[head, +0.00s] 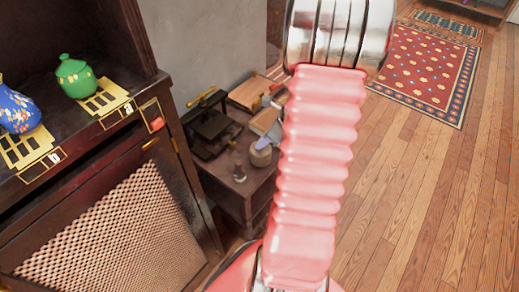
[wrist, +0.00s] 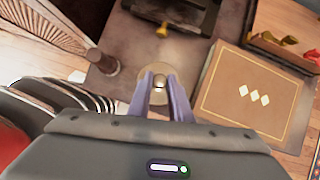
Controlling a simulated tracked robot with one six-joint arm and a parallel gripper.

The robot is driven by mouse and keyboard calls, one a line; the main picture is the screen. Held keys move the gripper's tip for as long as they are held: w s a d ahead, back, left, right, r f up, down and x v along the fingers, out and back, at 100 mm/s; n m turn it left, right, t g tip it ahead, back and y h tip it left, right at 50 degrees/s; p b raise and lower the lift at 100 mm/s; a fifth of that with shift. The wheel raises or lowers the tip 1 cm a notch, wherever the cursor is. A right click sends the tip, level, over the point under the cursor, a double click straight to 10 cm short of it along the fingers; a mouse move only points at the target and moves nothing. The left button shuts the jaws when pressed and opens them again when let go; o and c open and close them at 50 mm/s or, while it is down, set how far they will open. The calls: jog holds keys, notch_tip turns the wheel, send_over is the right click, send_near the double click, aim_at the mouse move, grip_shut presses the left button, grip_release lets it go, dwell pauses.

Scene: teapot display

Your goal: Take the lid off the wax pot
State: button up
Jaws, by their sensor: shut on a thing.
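The wax pot (head: 260,157) is a small pale pot on a low dark side table, with my gripper (head: 264,142) at its top. In the wrist view the round, cream lid (wrist: 146,71) lies below the jaws, seen from above. Its small metallic knob (wrist: 160,82) sits between the two purple-grey fingers of my gripper (wrist: 159,86), which are shut on it. The fingers and gripper body hide part of the lid and the pot under it. I cannot tell whether the lid is raised off the pot.
A brown box with pale diamonds (wrist: 246,98) lies close right of the pot in the wrist view. A dark press-like object (head: 211,128) and a small stamp-like object (head: 239,173) stand nearby. A cabinet at left holds a green teapot (head: 76,77) and a blue teapot (head: 17,111).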

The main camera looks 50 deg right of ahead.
grip_shut()
notch_tip(320, 180, up, 10)
dwell(0.6)
jog(key=shift+s, duration=0.1)
dwell(0.4)
